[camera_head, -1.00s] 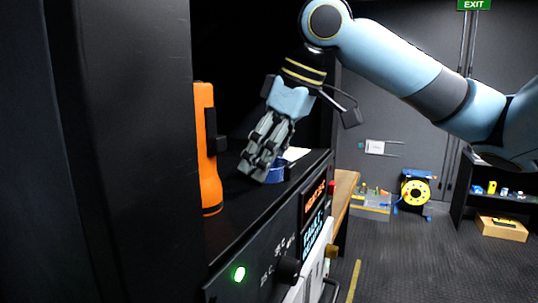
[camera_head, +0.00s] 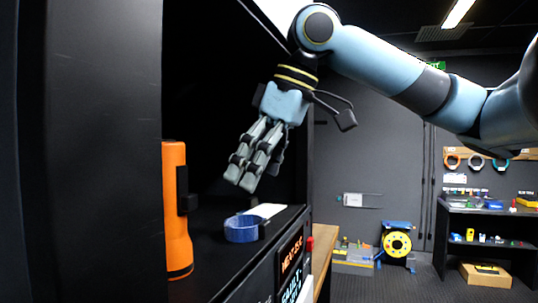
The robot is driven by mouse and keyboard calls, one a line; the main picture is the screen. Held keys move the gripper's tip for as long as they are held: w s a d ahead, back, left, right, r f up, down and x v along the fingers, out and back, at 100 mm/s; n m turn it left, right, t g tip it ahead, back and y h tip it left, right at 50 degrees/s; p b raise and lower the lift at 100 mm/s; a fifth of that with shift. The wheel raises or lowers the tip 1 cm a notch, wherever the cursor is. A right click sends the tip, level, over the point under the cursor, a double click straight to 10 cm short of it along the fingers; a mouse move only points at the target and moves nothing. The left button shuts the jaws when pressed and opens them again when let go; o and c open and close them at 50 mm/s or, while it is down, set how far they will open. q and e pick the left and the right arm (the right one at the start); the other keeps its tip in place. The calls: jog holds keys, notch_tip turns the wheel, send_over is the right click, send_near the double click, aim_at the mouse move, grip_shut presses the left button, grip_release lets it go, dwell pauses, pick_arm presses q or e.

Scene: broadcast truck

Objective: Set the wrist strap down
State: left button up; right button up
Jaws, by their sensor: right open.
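The blue wrist strap (camera_head: 241,229) is a coiled band lying on the black shelf (camera_head: 215,268) of the rack. My left gripper is not in view.
An orange flashlight (camera_head: 175,215) stands upright on the shelf to the left of the strap. A white item (camera_head: 268,210) lies behind the strap. The rack's dark side panel (camera_head: 90,150) closes off the left. A bench (camera_head: 490,220) and a yellow reel (camera_head: 397,244) stand farther back.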

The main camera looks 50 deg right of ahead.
jog(key=v, duration=0.4)
jog(key=shift+s+r, duration=0.1)
jog(key=shift+r, duration=0.05)
dwell(0.4)
